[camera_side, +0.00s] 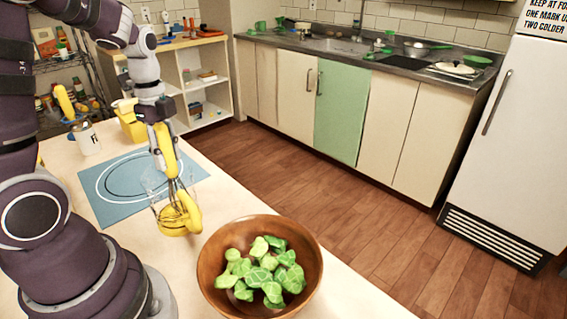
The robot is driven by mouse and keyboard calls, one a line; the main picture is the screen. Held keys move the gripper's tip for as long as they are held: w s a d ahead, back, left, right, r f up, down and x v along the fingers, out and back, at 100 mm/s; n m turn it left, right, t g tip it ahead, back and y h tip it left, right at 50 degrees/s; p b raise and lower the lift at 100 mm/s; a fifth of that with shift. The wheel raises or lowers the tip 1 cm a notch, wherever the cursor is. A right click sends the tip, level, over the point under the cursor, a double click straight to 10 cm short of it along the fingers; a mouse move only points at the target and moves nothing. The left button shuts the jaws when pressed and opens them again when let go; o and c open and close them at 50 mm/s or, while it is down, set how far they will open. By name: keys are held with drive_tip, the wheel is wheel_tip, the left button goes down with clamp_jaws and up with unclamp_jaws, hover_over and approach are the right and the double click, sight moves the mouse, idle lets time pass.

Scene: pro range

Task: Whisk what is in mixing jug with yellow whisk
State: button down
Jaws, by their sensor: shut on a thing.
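The yellow whisk (164,151) hangs nearly upright from my gripper (160,122), which is shut on its handle. The whisk's wire loops point down. The mixing jug (194,212) stands on the table near the front edge of the blue mat. It looks clear-walled, with a yellow handle on its right and yellow at its bottom. The wires overlap the jug's opening and appear to be inside it; how deep they reach is hard to tell. The jug's contents cannot be made out apart from the yellow at the bottom.
A wooden bowl (211,256) of green leaves stands close to the jug, at its lower right. The blue mat (104,206) lies behind the jug. A yellow container (131,128) and a jar (88,141) with a yellow-handled tool stand at the table's back.

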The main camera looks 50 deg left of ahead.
drive_tip(key=shift+s+d, duration=0.25)
drive_tip(key=shift+s, duration=0.25)
drive_tip(key=shift+s+d, duration=0.25)
drive_tip(key=shift+s, duration=0.2)
drive_tip(key=shift+w, duration=0.1)
drive_tip(key=shift+w+a, duration=0.3)
drive_tip(key=shift+w, duration=0.2)
drive_tip(key=shift+w+a, duration=0.25)
drive_tip(key=shift+w, duration=0.2)
drive_tip(key=shift+s+d, duration=0.6)
drive_tip(key=shift+s, duration=0.35)
